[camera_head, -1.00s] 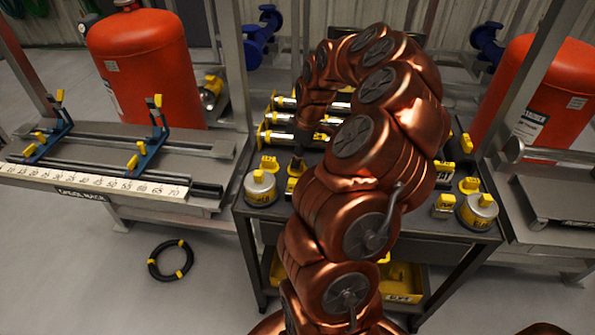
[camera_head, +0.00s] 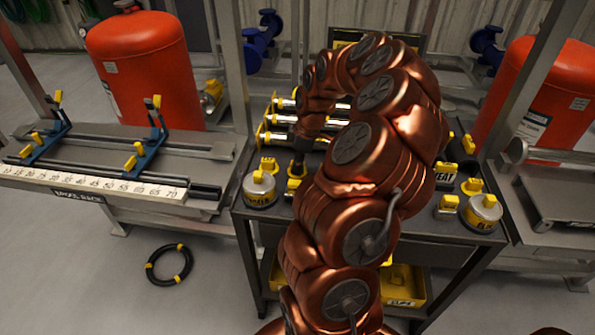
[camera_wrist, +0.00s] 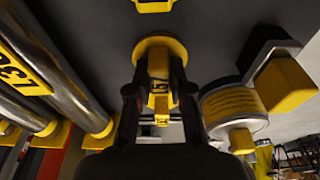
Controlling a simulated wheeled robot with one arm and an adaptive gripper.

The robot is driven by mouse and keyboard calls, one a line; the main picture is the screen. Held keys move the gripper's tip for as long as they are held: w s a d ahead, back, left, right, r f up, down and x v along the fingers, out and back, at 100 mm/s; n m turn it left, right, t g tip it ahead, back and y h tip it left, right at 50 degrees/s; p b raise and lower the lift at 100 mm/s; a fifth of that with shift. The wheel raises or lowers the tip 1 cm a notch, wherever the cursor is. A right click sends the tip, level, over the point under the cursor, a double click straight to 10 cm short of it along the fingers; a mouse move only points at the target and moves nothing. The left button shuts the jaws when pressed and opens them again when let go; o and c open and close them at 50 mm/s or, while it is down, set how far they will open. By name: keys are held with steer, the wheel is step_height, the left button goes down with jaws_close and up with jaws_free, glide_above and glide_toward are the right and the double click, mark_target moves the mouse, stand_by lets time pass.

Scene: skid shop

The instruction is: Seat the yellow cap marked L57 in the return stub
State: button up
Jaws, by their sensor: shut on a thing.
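In the wrist view a yellow cap (camera_wrist: 158,72) with a round flange and a block grip sits between my fingers. Its black marking is partly covered and appears to read L57. My gripper (camera_wrist: 158,95) is shut on the grip. The flange is close to the dark cart top, and I cannot tell whether they touch. In the head view my gripper (camera_head: 297,168) is low over the left part of the cart, and my arm hides much of that area. I cannot identify the return stub in either view.
Chrome tubes with yellow ends (camera_head: 283,120) lie behind my gripper on the cart (camera_head: 400,228). A tin with a yellow top (camera_head: 259,190) stands left, another (camera_head: 482,212) right, near more yellow caps (camera_head: 448,204). A spool rack (camera_head: 100,190) stands left. A black hose ring (camera_head: 169,264) lies on the floor.

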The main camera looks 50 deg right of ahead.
jaws_close()
steer(key=shift+r, duration=0.2)
steer(key=shift+r+p, duration=0.55)
steer(key=shift+r, duration=2.75)
steer(key=shift+w+a, duration=0.1)
steer(key=shift+w, duration=0.05)
